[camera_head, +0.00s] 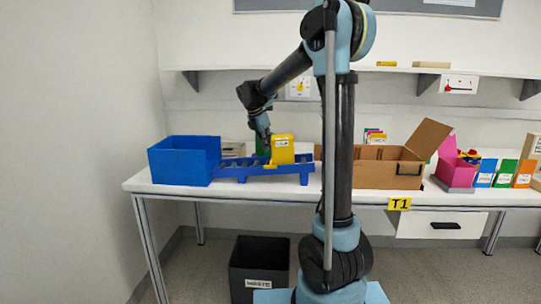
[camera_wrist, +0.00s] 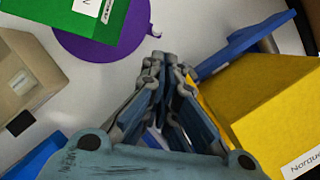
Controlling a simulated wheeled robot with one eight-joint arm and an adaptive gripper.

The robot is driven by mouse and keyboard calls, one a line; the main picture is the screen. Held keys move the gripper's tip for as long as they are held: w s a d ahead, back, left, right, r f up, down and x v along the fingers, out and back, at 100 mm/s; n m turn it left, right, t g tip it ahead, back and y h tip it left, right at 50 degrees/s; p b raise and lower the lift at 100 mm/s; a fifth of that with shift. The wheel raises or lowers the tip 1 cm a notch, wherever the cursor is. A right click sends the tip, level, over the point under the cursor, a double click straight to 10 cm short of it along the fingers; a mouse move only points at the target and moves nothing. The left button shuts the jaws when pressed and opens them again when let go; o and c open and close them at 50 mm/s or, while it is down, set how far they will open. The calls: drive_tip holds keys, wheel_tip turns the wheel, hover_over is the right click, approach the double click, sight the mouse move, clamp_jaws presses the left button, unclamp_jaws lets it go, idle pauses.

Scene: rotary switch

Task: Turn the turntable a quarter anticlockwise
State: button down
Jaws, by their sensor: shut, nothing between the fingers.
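A round purple disc (camera_wrist: 128,42), which looks like the turntable, lies flat on the white table in the wrist view. A green box (camera_wrist: 85,28) with a white label covers much of it and is cut off by the frame's top edge. The disc is hidden there.
The yellow box (camera_wrist: 265,100) stands close right of my fingers, near a blue conveyor (camera_head: 235,169). A beige device (camera_wrist: 25,75) is at left. A blue bin (camera_head: 180,163) and cardboard box (camera_head: 372,172) flank the area; a shelf (camera_head: 430,71) hangs above.

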drive_tip(key=shift+v, duration=1)
drive_tip(key=c, duration=1.6)
unclamp_jaws()
drive_tip(key=shift+s+a+r+m, duration=0.1)
drive_tip(key=shift+a+r+m, duration=0.1)
drive_tip(key=shift+r+m, duration=0.1)
drive_tip(key=d+r+m+t+y, duration=0.1)
drive_tip(key=d+r+m+y, duration=0.75)
drive_tip(key=m, duration=0.75)
drive_tip(key=w+f, duration=0.1)
drive_tip(key=f, duration=0.5)
drive_tip(key=w+a+f+h, duration=0.1)
drive_tip(key=w+f, duration=0.1)
drive_tip(key=f, duration=0.3)
drive_tip(key=w+a+f+h, duration=0.1)
drive_tip(key=f, duration=0.5)
drive_tip(key=shift+w+a+f, duration=0.1)
drive_tip(key=shift+w+f, duration=0.2)
drive_tip(key=shift+w, duration=0.05)
clamp_jaws()
